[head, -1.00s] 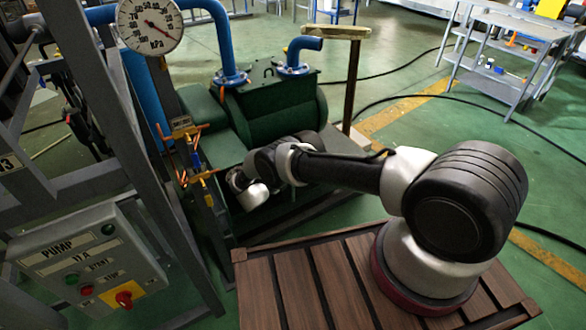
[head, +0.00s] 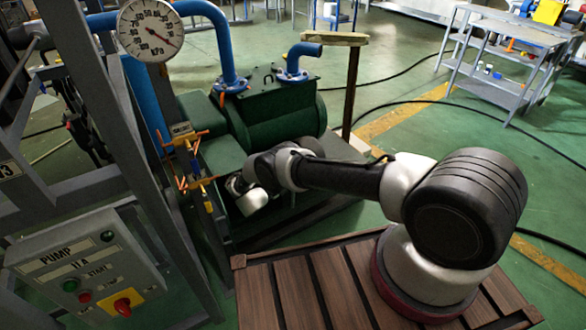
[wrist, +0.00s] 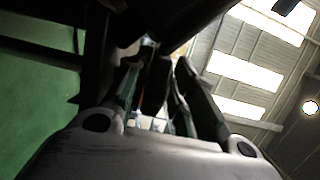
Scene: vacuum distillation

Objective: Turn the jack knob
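I cannot make out a jack knob in either view. In the head view my arm reaches left, and its white wrist end (head: 250,197) is low beside the frame post and the green machine; the fingers are hidden there. In the wrist view my gripper (wrist: 160,75) shows two dark fingers with a gap between them. A dark, unclear shape lies in or behind that gap. I cannot tell whether a finger touches anything.
Valves with orange handles (head: 190,160) sit on the frame post, close to my wrist. A pressure gauge (head: 150,30) is above. A grey pump box (head: 85,265) with a red knob (head: 125,303) is at lower left.

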